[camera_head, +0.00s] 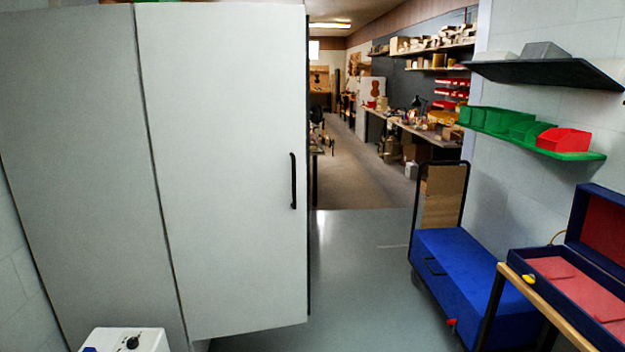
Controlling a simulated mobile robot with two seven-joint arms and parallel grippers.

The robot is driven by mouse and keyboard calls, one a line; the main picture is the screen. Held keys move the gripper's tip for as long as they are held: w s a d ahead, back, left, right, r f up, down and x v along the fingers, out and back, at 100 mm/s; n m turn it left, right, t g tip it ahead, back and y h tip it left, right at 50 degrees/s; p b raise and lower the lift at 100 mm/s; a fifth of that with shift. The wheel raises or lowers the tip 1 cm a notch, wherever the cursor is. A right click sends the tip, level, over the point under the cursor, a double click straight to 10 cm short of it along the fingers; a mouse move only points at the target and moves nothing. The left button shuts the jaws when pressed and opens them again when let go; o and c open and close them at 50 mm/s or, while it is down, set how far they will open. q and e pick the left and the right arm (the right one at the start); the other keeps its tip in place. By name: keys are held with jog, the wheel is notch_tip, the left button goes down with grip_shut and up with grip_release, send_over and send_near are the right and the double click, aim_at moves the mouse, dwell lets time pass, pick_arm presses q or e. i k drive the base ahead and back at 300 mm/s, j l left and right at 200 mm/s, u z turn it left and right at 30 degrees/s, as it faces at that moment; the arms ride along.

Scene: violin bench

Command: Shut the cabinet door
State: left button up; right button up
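A tall pale grey cabinet (75,150) fills the left of the head view. Its lighter door (220,170) faces me, with a black vertical bar handle (293,181) near its right edge. The door's right edge shows as a dark strip, and its lower edge hangs above the floor. The door looks swung out from the cabinet body, but I cannot tell by how much. The inside of the cabinet is hidden. Neither of my grippers is in view, and nothing is seen touching the door or handle.
A white box with a black knob (124,341) stands at the bottom left. Grey floor (345,270) is clear right of the door. A blue cart (465,275) and a table with an open blue case (600,290) stand on the right, below wall shelves (540,72).

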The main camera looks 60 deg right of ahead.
aim_at(225, 85)
jog(key=z, duration=1.5)
